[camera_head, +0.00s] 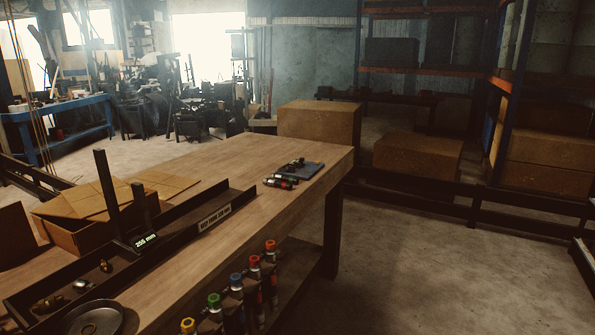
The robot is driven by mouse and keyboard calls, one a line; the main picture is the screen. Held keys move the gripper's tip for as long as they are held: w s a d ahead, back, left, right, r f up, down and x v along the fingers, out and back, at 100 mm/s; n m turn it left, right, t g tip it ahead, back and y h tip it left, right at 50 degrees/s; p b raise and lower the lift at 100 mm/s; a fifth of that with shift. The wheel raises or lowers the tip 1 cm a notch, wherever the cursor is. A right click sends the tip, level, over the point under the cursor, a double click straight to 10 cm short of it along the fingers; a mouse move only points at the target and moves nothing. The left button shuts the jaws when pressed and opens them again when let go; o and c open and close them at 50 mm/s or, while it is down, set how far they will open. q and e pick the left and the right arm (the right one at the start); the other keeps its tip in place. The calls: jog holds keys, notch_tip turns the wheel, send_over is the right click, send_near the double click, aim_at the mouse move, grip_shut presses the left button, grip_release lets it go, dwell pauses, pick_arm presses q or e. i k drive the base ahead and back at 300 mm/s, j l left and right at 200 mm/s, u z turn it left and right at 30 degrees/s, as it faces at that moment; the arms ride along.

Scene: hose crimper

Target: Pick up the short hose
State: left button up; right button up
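I cannot make out a short hose for certain in the head view. A wooden workbench (215,245) runs from the lower left to the middle. A long dark tray (186,232) lies along it, with small brass and metal fittings (50,304) at its near end. Neither of my grippers is in view.
An open cardboard box (75,236) stands at left. Racks with cartons (417,158) fill the back right. The floor at right (410,270) is clear.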

aim_at(283, 177)
jog(key=i+l+u, duration=0.15)
jog(key=i+l, duration=0.75)
